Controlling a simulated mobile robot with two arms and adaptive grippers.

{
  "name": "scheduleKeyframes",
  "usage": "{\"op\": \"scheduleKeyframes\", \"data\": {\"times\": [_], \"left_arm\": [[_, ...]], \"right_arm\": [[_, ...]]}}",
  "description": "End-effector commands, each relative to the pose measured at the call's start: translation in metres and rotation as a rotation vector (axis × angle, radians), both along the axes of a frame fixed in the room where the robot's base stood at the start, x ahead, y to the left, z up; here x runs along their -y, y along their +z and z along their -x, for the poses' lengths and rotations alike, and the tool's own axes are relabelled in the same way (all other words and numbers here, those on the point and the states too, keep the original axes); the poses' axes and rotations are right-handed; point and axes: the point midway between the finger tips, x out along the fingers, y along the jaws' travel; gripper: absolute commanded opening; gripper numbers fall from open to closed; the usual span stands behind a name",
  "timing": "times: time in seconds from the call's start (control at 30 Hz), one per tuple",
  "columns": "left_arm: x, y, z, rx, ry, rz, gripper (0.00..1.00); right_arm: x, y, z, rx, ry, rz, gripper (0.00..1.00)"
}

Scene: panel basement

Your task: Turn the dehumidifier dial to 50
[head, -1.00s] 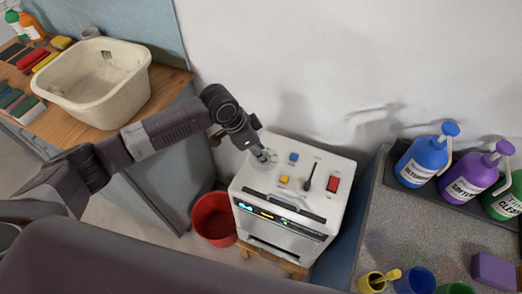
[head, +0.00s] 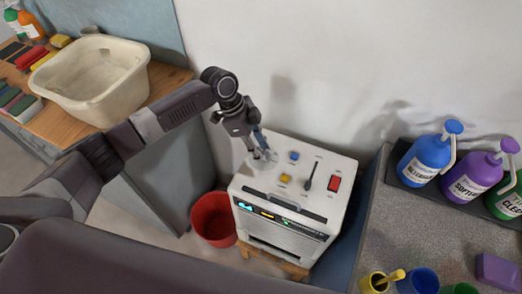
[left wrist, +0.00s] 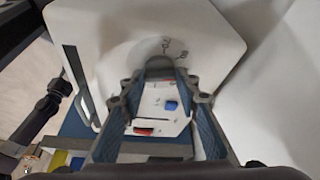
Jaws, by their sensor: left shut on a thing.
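The dehumidifier (head: 290,222) is a white box with a lit display (head: 267,214) on its front; its digits are too small to read surely. My left gripper (head: 262,156) reaches down to the back-left of its top panel. In the left wrist view my left gripper (left wrist: 160,78) is shut on the dark dial (left wrist: 160,64), with its fingers on either side of it. In the head view the gripper mostly hides the dial. My right gripper is not in view.
A blue button (head: 293,156), a yellow button (head: 285,178), a black lever (head: 310,176) and a red switch (head: 334,183) share the top panel. A red bucket (head: 213,222) stands left of the machine.

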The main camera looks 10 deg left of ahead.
Motion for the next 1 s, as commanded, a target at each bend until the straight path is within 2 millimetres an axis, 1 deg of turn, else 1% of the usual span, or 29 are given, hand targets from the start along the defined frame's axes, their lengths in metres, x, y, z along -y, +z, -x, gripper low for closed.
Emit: {"op": "scheduleKeyframes", "data": {"times": [0.03, 0.1, 0.4, 0.6, 0.97, 1.0], "left_arm": [[0.001, -0.001, -0.002, 0.003, -0.032, 0.003, 0.06], [0.001, 0.0, -0.003, 0.004, -0.08, 0.003, 0.06], [0.001, 0.001, -0.004, 0.005, -0.213, 0.003, 0.06], [0.001, 0.001, -0.004, 0.005, -0.246, 0.002, 0.06], [0.001, 0.002, -0.004, 0.006, -0.251, 0.002, 0.06], [0.001, 0.002, -0.004, 0.006, -0.251, 0.002, 0.31]], "right_arm": [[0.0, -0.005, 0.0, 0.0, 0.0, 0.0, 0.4], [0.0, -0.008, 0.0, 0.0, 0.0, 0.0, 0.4], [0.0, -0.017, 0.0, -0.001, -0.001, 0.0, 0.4], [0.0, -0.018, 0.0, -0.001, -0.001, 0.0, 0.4], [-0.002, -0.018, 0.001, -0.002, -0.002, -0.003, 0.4], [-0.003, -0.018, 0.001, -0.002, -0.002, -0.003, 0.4]]}}
